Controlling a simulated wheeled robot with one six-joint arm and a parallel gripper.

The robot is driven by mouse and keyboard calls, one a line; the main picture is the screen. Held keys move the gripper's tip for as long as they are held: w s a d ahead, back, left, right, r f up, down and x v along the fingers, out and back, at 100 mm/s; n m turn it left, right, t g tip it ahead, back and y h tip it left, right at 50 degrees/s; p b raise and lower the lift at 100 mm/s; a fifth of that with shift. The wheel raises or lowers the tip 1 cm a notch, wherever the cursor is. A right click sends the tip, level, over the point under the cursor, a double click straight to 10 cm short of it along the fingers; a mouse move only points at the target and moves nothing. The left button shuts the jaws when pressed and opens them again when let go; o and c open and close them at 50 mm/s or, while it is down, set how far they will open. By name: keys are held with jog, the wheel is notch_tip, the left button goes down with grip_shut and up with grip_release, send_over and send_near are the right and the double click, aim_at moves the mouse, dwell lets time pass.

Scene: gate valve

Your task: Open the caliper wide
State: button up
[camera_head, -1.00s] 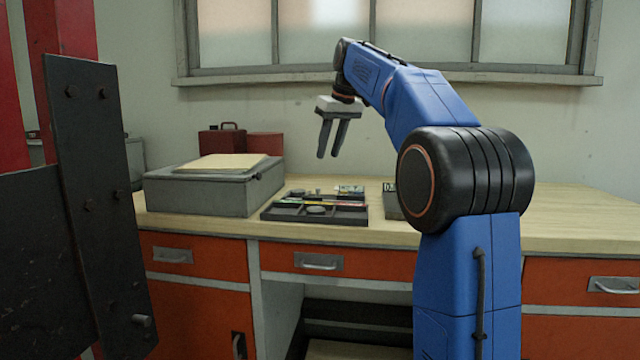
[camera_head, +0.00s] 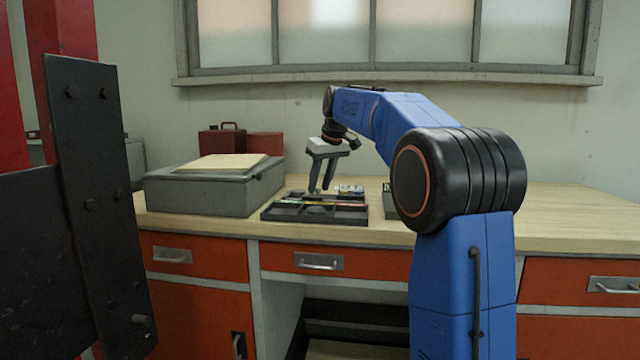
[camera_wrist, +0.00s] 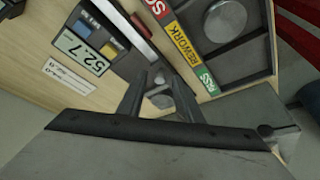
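A digital readout showing 52.7 (camera_wrist: 84,52) is in the upper left of the wrist view, with a yellow and a blue block beside it. It seems to belong to the caliper, but I cannot tell the caliper's jaws or how far apart they are. My gripper (camera_head: 320,190) points down low over the dark tray (camera_head: 345,219) on the bench. In the wrist view my gripper's two fingers (camera_wrist: 159,80) stand apart. Small round metal parts (camera_wrist: 160,98) show between and beyond them; I see no grip on them. The wrist body hides the lower part of that view.
The tray has SCR, REWORK (camera_wrist: 182,42) and PASS labels and a grey disc (camera_wrist: 226,18). A grey box (camera_head: 212,192) with a tan sheet on top stands left of the tray. A red case (camera_head: 222,141) is behind it. The bench's right side (camera_head: 575,215) is clear.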

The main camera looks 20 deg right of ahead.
grip_shut()
jog(key=shift+s+d, duration=0.6)
jog(key=shift+d, duration=0.25)
grip_release()
jog(key=v, duration=1.7)
jog(key=shift+r, duration=0.25)
